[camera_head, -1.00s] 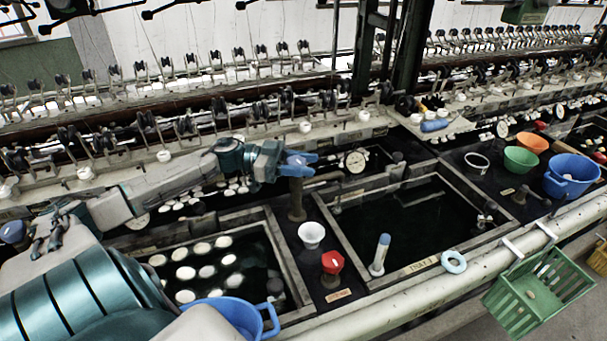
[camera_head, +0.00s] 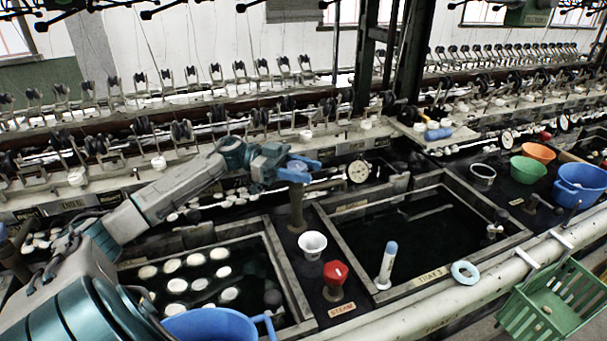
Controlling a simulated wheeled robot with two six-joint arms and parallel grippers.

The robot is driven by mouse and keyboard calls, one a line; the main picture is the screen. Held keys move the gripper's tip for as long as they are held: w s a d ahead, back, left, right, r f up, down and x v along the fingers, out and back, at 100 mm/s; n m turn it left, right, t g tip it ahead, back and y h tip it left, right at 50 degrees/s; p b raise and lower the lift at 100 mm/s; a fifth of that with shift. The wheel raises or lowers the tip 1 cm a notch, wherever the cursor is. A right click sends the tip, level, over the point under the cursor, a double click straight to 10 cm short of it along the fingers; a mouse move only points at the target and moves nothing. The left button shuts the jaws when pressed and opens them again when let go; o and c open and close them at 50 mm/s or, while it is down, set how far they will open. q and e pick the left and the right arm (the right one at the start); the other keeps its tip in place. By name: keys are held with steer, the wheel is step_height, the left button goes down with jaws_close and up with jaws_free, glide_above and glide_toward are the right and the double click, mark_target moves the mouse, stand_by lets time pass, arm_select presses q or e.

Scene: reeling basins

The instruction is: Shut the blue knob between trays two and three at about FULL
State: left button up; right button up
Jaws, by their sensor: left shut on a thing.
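The blue knob (camera_head: 298,174) tops an upright brown post (camera_head: 297,208) between two sunken trays. The left tray (camera_head: 288,262) holds several white cocoons in dark water. The right tray (camera_head: 357,264) bears a "TRAY 3" label (camera_head: 432,277) on its front rim. My left gripper (camera_head: 300,165) reaches in from the left and is shut on the knob at the top of the post. Its fingers cover part of the knob, so the knob's pointing direction and any FULL mark cannot be read. My right gripper is not in view.
A white cup (camera_head: 312,244) and a red knob (camera_head: 335,272) by a "STEAM" label stand in front of the post. A blue-topped white cylinder (camera_head: 387,265) and a light blue ring (camera_head: 465,272) sit at the right tray's front. A round gauge (camera_head: 359,171) is just right of the gripper.

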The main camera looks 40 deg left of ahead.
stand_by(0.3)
arm_select(q)
steer(key=o, duration=1)
steer(key=shift+c, duration=0.2)
